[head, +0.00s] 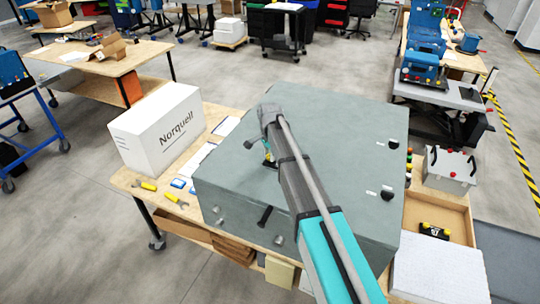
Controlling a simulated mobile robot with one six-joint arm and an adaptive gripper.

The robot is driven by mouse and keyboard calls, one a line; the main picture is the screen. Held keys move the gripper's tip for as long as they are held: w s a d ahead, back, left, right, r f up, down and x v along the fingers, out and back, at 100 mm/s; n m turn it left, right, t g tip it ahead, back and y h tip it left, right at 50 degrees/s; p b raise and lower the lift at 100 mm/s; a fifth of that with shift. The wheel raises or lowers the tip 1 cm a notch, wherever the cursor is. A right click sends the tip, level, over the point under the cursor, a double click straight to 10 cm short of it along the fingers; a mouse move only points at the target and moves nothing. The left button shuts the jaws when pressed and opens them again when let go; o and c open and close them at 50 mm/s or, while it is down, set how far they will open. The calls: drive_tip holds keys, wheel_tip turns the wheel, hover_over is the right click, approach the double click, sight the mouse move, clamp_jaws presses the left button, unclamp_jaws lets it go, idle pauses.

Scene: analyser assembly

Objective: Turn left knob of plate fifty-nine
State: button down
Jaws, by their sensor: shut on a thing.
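A large grey-green analyser housing (345,125) lies flat on a wooden bench. My gripper (268,162) reaches down to the left part of its top, partly covered by my arm. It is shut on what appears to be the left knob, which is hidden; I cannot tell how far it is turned. Two black knobs, a rear one (393,143) and a front one (387,193), stand near the right edge of the top. Small white labels (371,193) lie beside them, too small to read, so I cannot make out number fifty-nine.
A white Norquell box (160,128) stands left of the housing. Yellow-handled tools (148,186) lie on the bench in front of it. A grey box with handles (449,170) and a wooden tray (452,212) are at the right. A black handle (265,216) juts from the housing's front.

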drive_tip(key=n, duration=0.6)
drive_tip(key=shift+s, duration=0.1)
drive_tip(key=n, duration=0.6)
drive_tip(key=shift+n, duration=0.3)
drive_tip(key=n, duration=0.6)
drive_tip(key=shift+n, duration=0.3)
drive_tip(key=n, duration=1.1)
drive_tip(key=shift+n, duration=0.3)
drive_tip(key=n, duration=0.5)
drive_tip(key=shift+n, duration=0.3)
drive_tip(key=n, duration=1)
drive_tip(key=shift+n, duration=0.3)
